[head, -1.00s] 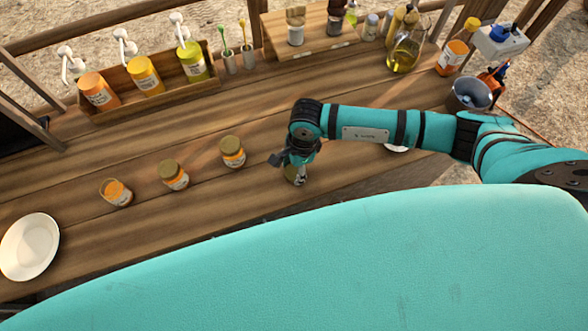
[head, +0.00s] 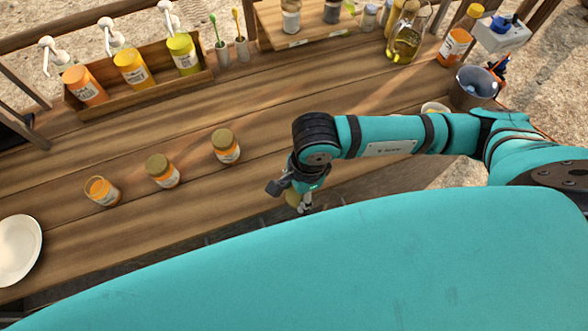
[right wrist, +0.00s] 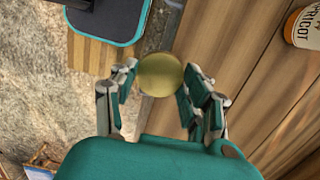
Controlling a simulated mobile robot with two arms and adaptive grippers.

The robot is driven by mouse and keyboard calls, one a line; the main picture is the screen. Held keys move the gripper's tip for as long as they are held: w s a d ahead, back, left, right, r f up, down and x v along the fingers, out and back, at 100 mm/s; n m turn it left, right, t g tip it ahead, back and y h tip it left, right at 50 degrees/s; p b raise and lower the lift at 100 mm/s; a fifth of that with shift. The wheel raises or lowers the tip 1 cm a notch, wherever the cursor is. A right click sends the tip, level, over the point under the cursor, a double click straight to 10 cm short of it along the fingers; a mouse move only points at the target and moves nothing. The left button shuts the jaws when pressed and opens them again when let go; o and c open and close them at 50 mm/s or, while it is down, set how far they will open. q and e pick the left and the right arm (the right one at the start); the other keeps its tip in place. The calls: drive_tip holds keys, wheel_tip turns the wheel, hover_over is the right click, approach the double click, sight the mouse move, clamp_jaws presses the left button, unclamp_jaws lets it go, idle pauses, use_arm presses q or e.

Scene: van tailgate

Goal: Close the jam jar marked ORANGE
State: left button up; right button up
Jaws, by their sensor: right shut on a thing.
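My right gripper (head: 299,202) is shut on a round gold lid (right wrist: 159,75), held between its fingertips near the table's front edge. The lid also shows partly behind the fingers in the head view (head: 292,197). Three jam jars stand in a row to the left. The leftmost jar (head: 103,191) has no lid on and shows orange contents. The middle jar (head: 163,171) and the right jar (head: 226,147) wear gold lids. Their labels are too small to read in the head view. One jar in the right wrist view (right wrist: 306,27) reads APRICOT. My left gripper is not in view.
A white plate (head: 18,250) lies at the left. A wooden box (head: 140,88) with several pump bottles stands at the back, beside two toothbrush holders. A metal bucket (head: 474,87) stands at the right. The table between the jars and my right gripper is clear.

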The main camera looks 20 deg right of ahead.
use_arm(q)
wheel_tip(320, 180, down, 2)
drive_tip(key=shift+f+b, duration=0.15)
drive_tip(key=shift+b, duration=0.65)
use_arm(e)
drive_tip(key=s+a, duration=0.1)
drive_tip(key=s, duration=0.5)
drive_tip(key=shift+s+a+r, duration=0.15)
drive_tip(key=shift+s+r, duration=0.1)
drive_tip(key=shift+r, duration=0.05)
drive_tip(key=w+d+r+n+g+h, duration=0.1)
drive_tip(key=w+d+r+n, duration=0.9)
drive_tip(key=n, duration=0.7)
drive_tip(key=w+r, duration=0.2)
drive_tip(key=w, duration=0.1)
drive_tip(key=shift+w+d+n, duration=0.15)
drive_tip(key=shift+d+n, duration=0.05)
drive_tip(key=shift+n, duration=0.1)
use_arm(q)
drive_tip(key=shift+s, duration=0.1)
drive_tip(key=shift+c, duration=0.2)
use_arm(e)
drive_tip(key=shift+a+r, duration=0.1)
